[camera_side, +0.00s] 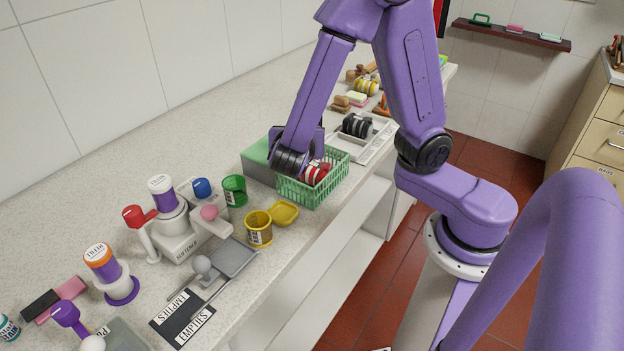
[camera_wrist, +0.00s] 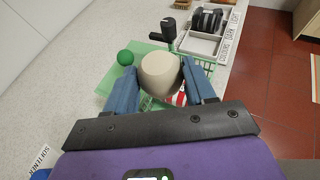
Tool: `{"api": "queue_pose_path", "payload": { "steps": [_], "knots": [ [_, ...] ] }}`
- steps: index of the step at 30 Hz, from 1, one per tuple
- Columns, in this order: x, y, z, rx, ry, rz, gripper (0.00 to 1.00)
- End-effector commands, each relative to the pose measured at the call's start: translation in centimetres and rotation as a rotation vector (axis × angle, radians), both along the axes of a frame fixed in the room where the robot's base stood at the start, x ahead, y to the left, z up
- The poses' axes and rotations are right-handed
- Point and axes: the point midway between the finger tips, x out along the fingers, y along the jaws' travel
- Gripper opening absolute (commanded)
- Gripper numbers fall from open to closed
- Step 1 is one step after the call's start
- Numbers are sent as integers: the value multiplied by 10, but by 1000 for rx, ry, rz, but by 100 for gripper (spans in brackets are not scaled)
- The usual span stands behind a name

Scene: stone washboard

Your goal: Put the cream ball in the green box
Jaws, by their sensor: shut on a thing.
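My gripper (camera_wrist: 160,68) is shut on the cream ball (camera_wrist: 161,76), which sits between its two blue fingers in the wrist view. In the side view my gripper (camera_side: 290,163) hangs over the left part of the green basket, and the ball is hidden there. The green openwork basket (camera_side: 318,193) stands near the counter's front edge, with red-and-white rolled things (camera_side: 315,173) inside. A box with a green top (camera_side: 258,152) stands directly behind and left of it, partly covered by my arm. I cannot tell the ball's height above them.
A green cup (camera_side: 234,191), a yellow cup (camera_side: 258,229) and a white stand (camera_side: 178,235) are left of the basket. A white divided tray (camera_side: 375,143) with dark rolls is to its right.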

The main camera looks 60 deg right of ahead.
Motion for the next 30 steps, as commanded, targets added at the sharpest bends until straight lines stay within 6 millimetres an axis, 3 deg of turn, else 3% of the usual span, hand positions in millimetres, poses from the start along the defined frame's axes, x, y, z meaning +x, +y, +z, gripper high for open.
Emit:
{"api": "queue_pose_path", "payload": {
  "steps": [9, 24, 30],
  "knots": [
    [0, -1, -35, -4, 4, -5, 25],
    [-1, 0, -73, -3, 3, -4, 25],
    [-1, 0, -79, 1, 1, -4, 25]
  ]
}}
